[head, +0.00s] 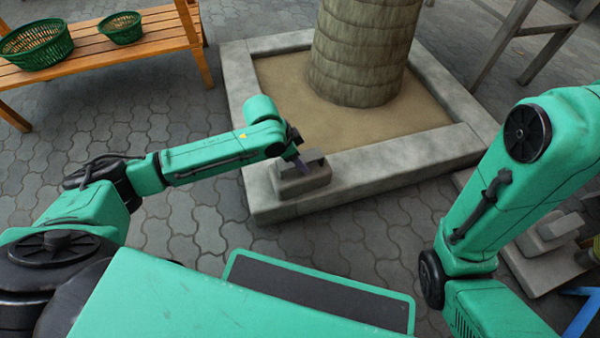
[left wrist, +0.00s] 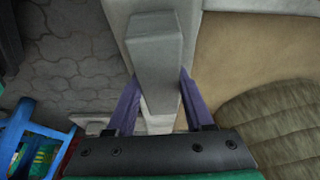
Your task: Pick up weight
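A grey weight (head: 303,180), a block with a raised bar-like top, sits on the front edge of the stone curb around the tree. My left gripper (head: 298,163) is right at it, with its purple fingers pointing down to its top. In the left wrist view the weight (left wrist: 153,50) lies between the two spread fingers of my left gripper (left wrist: 157,82), one on each side. I cannot tell whether either finger touches it. My right arm shows at the right of the head view, but its gripper is out of view.
The curb (head: 395,155) frames a sandy bed with a thick trunk (head: 365,50). A wooden bench (head: 150,40) at upper left bears two green baskets (head: 38,45). Another grey block (head: 552,230) lies at far right near a blue frame (head: 580,315). Open paving surrounds the curb.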

